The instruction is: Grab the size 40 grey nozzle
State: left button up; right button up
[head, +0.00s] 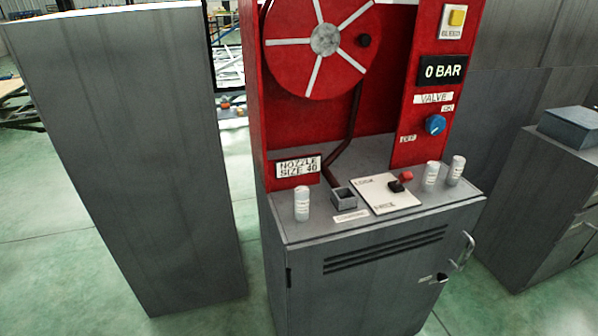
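Three pale grey cylinders with small printed labels stand upright on top of a grey cabinet (360,275). One cylinder (302,204) is at the left, below a sign (298,167) reading "NOZZLE SIZE 40". A second cylinder (430,177) and a third cylinder (456,171) stand close together at the right. Their labels are too small to read, so I cannot tell which is size 40. Neither of my grippers is in view.
A dark square holder (344,199) and a white plate (378,194) with a black-and-red lever (397,186) sit between the cylinders. Behind rises a red panel with a hose reel (322,62), a "0 BAR" display (442,71) and a blue knob (435,125). A tall grey cabinet (130,150) stands left.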

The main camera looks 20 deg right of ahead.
aim_at(301, 192)
jog(key=k, duration=1.25)
jog(key=z, duration=0.85)
jog(key=i, duration=0.7)
jog(key=z, duration=0.75)
jog(key=i, duration=0.95)
jog(key=u, duration=0.7)
jog(key=i, duration=0.5)
jog(key=u, duration=0.4)
